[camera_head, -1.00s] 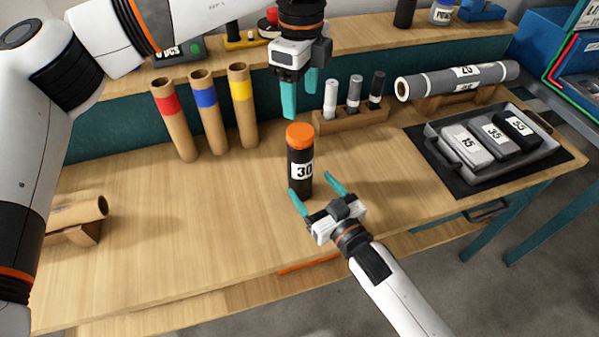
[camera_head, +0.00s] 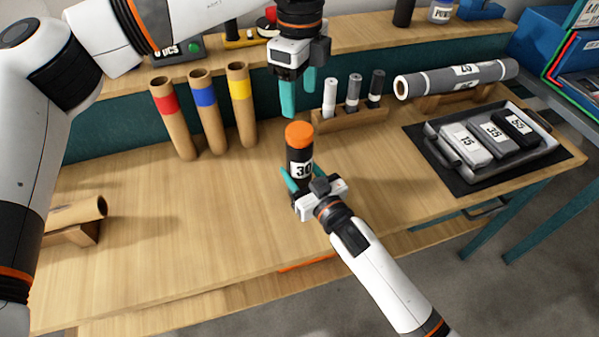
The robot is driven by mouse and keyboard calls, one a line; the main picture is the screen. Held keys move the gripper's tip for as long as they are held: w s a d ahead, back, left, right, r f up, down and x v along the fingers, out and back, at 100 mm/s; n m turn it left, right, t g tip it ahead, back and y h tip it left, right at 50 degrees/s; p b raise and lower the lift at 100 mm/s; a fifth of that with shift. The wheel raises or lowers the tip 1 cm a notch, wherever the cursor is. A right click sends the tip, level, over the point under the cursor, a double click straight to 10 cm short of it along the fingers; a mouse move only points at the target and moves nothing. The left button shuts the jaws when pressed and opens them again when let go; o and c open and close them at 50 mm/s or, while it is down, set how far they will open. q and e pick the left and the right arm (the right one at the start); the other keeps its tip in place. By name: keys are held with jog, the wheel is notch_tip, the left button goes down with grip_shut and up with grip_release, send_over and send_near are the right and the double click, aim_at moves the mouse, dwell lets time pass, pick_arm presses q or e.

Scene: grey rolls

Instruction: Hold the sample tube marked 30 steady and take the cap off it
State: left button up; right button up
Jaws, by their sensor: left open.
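The sample tube marked 30 (camera_head: 299,158) stands upright on the wooden bench, a dark tube with an orange cap (camera_head: 299,134) on top. My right gripper (camera_head: 301,172) comes from the front right, with its teal fingers on either side of the tube's lower body. The fingers and gripper body hide the tube's base and part of its label. Whether the fingers press on the tube cannot be told. My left gripper (camera_head: 298,96) points down, open and empty, above and behind the cap and apart from it.
A small rack (camera_head: 349,121) with several marker-like tubes stands behind the tube on the right. Cardboard tubes with red, blue and yellow (camera_head: 240,90) bands stand at the back left. A tray (camera_head: 443,152) of labelled blocks lies right.

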aim_at(299, 130)
grip_shut()
pick_arm(q)
jog(key=m, duration=1.3)
jog(key=shift+m, duration=0.4)
jog(key=m, duration=0.6)
jog(key=shift+m, duration=0.3)
jog(key=m, duration=0.8)
jog(key=shift+m, duration=0.4)
jog(key=m, duration=1)
jog(key=shift+m, duration=0.3)
jog(key=m, duration=0.9)
jog(key=shift+f+m, duration=0.4)
jog(key=shift+f, duration=0.05)
notch_tip(299, 130, down, 7)
jog(key=shift+f, duration=0.1)
